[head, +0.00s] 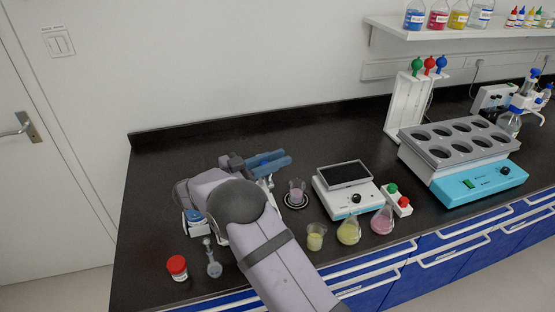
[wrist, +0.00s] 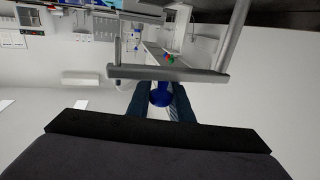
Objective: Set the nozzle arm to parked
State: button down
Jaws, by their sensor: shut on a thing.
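My gripper (head: 268,161) is at the left part of the bench, near the bench's back edge. Its two dark blue fingers also show in the wrist view (wrist: 161,103), shut on a small blue knob (wrist: 160,94). A grey bar (wrist: 168,74) crosses the wrist view just past the fingers, with a post rising at its right. I cannot tell whether this bar is the nozzle arm. In the head view my arm hides most of the white and blue device (head: 193,217) below it. A small grey metal piece (head: 268,182) shows just below the fingers.
A beaker with pinkish liquid (head: 297,195) stands right of my gripper. A yellow beaker (head: 315,238), two flasks and a white instrument (head: 346,190) stand further right. A red-capped jar (head: 177,266) is at the front left. The back left of the bench is clear.

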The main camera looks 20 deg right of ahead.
jog(key=shift+r, duration=0.15)
jog(key=c, duration=1.6)
grip_release()
jog(key=shift+a, duration=0.1)
jog(key=b+v, duration=0.2)
jog(key=v, duration=0.5)
jog(key=shift+a+b, duration=0.1)
jog(key=shift+b, duration=0.25)
